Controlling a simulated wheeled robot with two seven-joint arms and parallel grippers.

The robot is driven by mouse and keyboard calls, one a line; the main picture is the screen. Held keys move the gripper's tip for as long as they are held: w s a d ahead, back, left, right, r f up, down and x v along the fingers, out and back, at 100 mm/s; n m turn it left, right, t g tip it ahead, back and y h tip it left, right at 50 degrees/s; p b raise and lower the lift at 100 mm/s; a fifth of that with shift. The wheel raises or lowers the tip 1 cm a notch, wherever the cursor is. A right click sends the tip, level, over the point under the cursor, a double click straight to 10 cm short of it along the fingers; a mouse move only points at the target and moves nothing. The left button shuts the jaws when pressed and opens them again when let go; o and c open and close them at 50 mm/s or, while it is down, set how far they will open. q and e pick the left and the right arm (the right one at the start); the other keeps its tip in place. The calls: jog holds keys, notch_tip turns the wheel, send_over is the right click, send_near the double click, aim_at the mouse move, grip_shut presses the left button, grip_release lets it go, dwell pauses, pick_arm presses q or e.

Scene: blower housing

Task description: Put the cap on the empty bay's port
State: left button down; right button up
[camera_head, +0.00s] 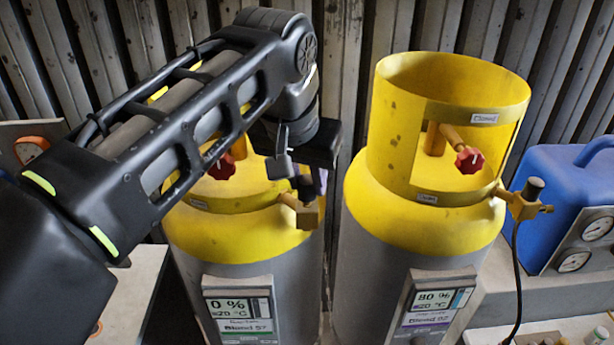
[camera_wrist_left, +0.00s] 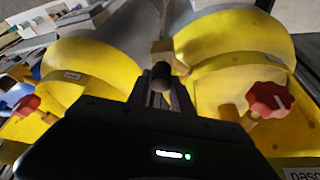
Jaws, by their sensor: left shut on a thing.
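My left gripper (camera_head: 292,172) is shut on a small dark round cap (camera_wrist_left: 161,76), held between its fingertips in the left wrist view. In the head view the gripper is over the brass port (camera_head: 303,213) on the side of the left yellow-and-grey cylinder (camera_head: 250,235), whose display (camera_head: 240,306) reads 0 %. The port also shows in the left wrist view (camera_wrist_left: 162,47), right by the cap. I cannot tell whether cap and port touch. My left arm hides much of this cylinder's top. My right gripper is not in view.
The right cylinder (camera_head: 417,205), with a display (camera_head: 438,300) reading 80 %, stands close beside. Its brass fitting (camera_head: 524,204) carries a black hose (camera_head: 517,270). Red valve knobs (camera_head: 469,160) sit inside the collars. A blue case (camera_head: 570,190) and gauges (camera_head: 573,262) stand at the right.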

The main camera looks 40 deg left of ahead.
pick_arm(q)
jog(key=shift+f+b, duration=0.65)
jog(key=shift+f, duration=0.2)
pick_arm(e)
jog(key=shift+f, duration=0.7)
pick_arm(q)
jog(key=c, duration=1.1)
grip_release()
jog(key=shift+o, duration=0.2)
